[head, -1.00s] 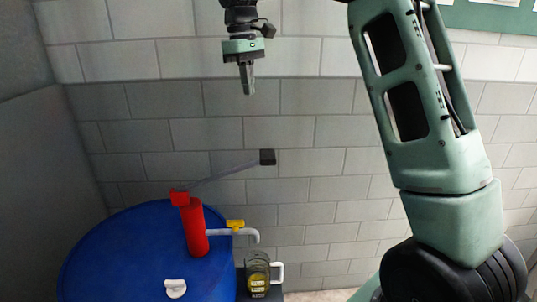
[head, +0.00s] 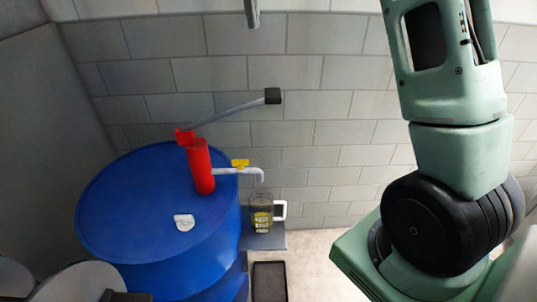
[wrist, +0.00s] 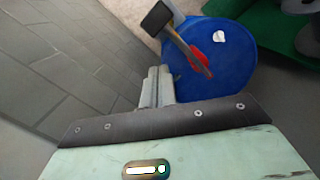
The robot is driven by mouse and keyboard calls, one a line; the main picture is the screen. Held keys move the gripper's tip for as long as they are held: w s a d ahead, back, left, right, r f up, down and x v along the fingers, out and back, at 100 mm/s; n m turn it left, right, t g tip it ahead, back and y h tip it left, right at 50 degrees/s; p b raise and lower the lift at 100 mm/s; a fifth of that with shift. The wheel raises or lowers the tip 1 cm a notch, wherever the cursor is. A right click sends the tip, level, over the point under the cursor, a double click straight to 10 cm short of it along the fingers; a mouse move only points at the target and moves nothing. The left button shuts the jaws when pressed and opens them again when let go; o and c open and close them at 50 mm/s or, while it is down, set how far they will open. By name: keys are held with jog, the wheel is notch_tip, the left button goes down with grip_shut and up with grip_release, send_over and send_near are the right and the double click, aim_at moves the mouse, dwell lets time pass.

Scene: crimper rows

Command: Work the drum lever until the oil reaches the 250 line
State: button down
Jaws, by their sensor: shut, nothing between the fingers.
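The drum lever (head: 228,112) is a grey bar rising to the right from the red pump (head: 200,165) to a black grip (head: 272,96). The grip also shows in the wrist view (wrist: 157,18). The pump stands on the blue drum (head: 130,200). Its white spout with a yellow tap (head: 240,163) ends above a clear jug (head: 261,213) with a white handle. The jug holds yellowish oil; its level and the 250 line are too small to read. My gripper (head: 252,22) is shut and empty, above the lever grip and apart from it.
The jug stands on a grey shelf (head: 265,241) beside the drum. A white cap (head: 184,222) is on the drum top. A black tray (head: 269,282) lies on the floor. A block wall (head: 340,110) stands behind; space around the lever grip looks free.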

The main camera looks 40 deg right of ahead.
jog(key=shift+p, duration=0.3)
jog(key=p, duration=1.1)
send_near(272, 92)
jog(key=shift+r, duration=0.3)
jog(key=shift+f, duration=0.1)
jog(key=f+b, duration=0.6)
jog(key=shift+s+d+f, duration=0.1)
jog(key=shift+s+f, duration=0.15)
jog(key=shift+f, duration=0.15)
